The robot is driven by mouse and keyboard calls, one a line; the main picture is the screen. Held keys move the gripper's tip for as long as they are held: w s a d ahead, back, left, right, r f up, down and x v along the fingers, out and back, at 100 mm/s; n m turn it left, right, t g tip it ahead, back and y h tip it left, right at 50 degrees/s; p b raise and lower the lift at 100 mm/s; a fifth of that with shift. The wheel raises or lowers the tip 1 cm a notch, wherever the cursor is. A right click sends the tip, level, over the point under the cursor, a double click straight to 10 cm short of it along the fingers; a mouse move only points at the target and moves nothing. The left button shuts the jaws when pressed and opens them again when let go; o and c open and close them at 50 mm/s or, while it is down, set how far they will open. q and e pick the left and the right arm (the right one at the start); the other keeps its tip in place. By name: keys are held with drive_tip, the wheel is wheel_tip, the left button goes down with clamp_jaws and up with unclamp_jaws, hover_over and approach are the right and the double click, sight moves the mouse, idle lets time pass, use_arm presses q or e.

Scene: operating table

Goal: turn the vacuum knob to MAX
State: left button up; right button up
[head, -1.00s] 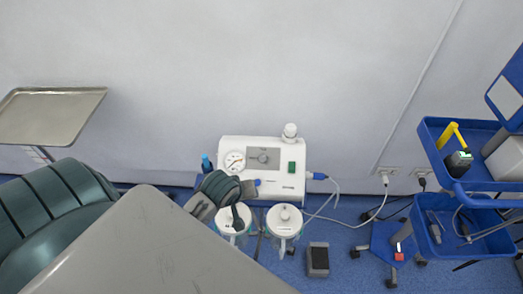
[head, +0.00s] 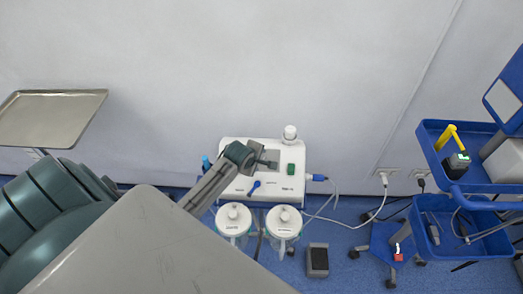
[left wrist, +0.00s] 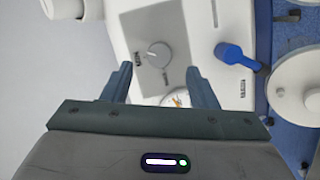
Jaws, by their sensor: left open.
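The white suction unit (head: 290,182) stands near the wall in the head view and fills much of the left wrist view (left wrist: 205,20). Its vacuum knob (left wrist: 158,55) is a small round light-grey dial on a grey panel (left wrist: 150,22). My left gripper (head: 268,162) is in front of that panel and hides the knob in the head view. In the left wrist view its open fingers (left wrist: 159,69) point toward the knob, one tip on either side, with gaps; contact is not seen. The labels around the knob are too small to read. My right gripper is out of view.
A blue lever (left wrist: 235,55) sticks out beside the panel. The gauge (left wrist: 177,98) is partly hidden. Two lidded jars (head: 234,217) (head: 284,218) hang below the unit. A blue cart (head: 440,165) stands right; a metal tray (head: 50,115) is left.

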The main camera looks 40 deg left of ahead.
use_arm(q)
drive_tip(key=shift+p+x, duration=0.35)
drive_tip(key=shift+x, duration=2.25)
drive_tip(key=c, duration=1)
